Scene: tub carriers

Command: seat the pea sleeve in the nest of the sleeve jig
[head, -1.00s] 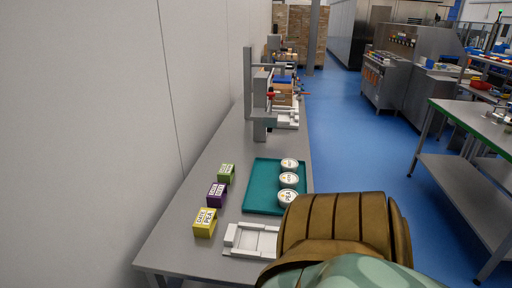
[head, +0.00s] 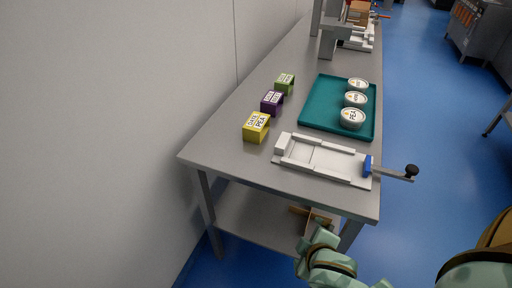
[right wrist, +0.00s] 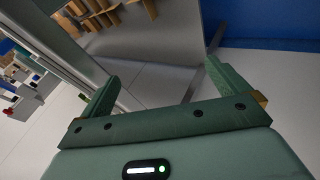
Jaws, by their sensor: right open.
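The yellow pea sleeve (head: 256,128) is a small box with PEA on its label. It sits on the grey table, at the front of a row of sleeves on the left. The sleeve jig (head: 310,152) lies flat at the table's front end, right of and nearer than the sleeve. Its nest looks empty, and a blue clamp piece (head: 368,165) with a black-knobbed handle is at its right end. My right gripper (right wrist: 162,72) is open with nothing between its fingers in the right wrist view. The sleeve and jig are not recognisable there. My left gripper is not in view.
Purple (head: 271,103) and green (head: 284,84) sleeves stand behind the yellow one. A teal tray (head: 318,112) holds three round tubs, the nearest marked PEA. Brown cardboard pieces (head: 318,219) lie on the lower shelf (head: 255,214). A wall (head: 120,120) runs along the left.

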